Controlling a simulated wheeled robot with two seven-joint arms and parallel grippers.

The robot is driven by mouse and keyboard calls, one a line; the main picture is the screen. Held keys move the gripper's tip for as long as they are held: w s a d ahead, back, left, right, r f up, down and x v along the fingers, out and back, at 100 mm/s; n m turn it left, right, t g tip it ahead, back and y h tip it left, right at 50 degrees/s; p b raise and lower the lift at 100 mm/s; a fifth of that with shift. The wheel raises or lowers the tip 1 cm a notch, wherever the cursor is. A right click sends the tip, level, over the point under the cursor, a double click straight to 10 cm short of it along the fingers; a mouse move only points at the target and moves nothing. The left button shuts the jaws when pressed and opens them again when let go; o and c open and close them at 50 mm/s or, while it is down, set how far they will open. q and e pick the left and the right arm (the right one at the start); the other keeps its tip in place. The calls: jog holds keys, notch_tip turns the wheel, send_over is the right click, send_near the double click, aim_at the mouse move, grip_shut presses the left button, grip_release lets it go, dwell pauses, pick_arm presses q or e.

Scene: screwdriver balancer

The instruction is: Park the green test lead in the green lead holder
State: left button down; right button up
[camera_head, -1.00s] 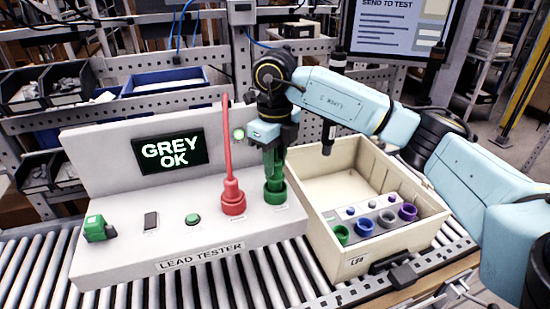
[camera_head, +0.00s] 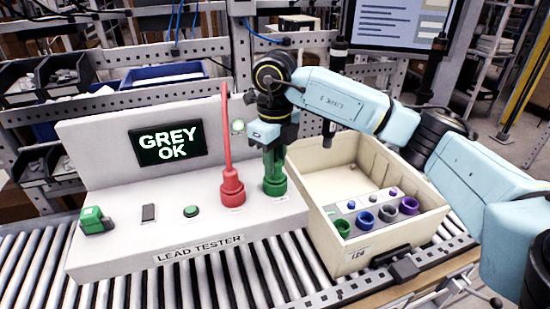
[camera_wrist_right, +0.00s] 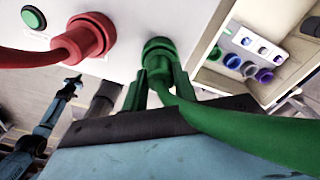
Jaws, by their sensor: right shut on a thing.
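The green test lead (camera_wrist_right: 250,140) curves across the right wrist view, its end standing upright at the green lead holder (camera_head: 275,187) on the lead tester. The holder also shows in the wrist view (camera_wrist_right: 160,46). My right gripper (camera_head: 274,158) points down directly above the green holder and is shut on the green lead. The gripper hides much of the lead, and I cannot tell how deep its end sits. The lead tester (camera_head: 120,250) has a screen (camera_head: 169,143) reading "GREY OK". My left gripper is not in view.
A red lead (camera_head: 227,140) stands in its red holder (camera_head: 232,190), close left of my gripper. A cream crate (camera_head: 340,255) with coloured sockets is at right. A green device (camera_head: 95,220) and a green button (camera_head: 191,211) are on the tester's left. Conveyor rollers (camera_head: 40,250) run in front.

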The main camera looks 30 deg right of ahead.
jog(key=o, duration=1.1)
notch_tip(320, 180, up, 13)
jog(key=shift+r+p, duration=0.15)
jog(key=shift+p, duration=0.15)
